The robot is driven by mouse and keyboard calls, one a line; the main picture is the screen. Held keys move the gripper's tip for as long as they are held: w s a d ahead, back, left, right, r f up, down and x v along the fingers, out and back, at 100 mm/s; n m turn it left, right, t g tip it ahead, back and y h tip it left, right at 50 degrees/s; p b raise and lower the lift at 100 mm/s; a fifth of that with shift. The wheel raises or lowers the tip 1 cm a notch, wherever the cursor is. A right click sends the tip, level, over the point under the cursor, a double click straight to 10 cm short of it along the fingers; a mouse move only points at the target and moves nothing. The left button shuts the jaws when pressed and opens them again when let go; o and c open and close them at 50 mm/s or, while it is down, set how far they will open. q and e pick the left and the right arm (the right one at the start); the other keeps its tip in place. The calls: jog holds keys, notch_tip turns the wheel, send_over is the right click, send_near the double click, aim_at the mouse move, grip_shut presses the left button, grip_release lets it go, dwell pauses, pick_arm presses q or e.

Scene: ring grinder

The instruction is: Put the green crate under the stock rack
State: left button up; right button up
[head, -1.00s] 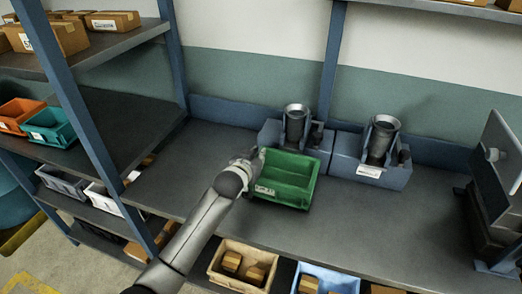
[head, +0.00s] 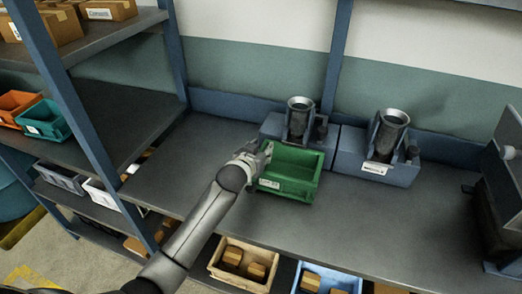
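The green crate (head: 290,173) stands upright and looks empty on the grey bench top, in front of a grinder with a dark funnel. It has a white label on its front. My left gripper (head: 263,157) is at the crate's left rim, touching it or very close. The fingertips are small and partly merged with the rim, so I cannot tell whether they are closed on it. A blue-framed rack with shelves (head: 110,125), which may be the stock rack, stands at the left. My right gripper is not in view.
A second grinder (head: 378,155) stands right of the crate. Orange (head: 18,104) and teal (head: 44,122) bins sit on the rack, with cartons above. A tan bin (head: 245,265) and a blue bin (head: 326,278) lie below the bench front. The bench left of my arm is clear.

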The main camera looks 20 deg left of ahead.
pick_arm(q)
jog(key=shift+r, duration=0.1)
jog(key=shift+s+r, duration=0.1)
jog(key=shift+s, duration=0.2)
jog(key=v, duration=1.1)
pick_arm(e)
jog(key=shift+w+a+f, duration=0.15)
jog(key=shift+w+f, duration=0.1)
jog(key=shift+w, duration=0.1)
pick_arm(q)
jog(key=shift+s+r, duration=0.1)
jog(key=shift+s, duration=0.05)
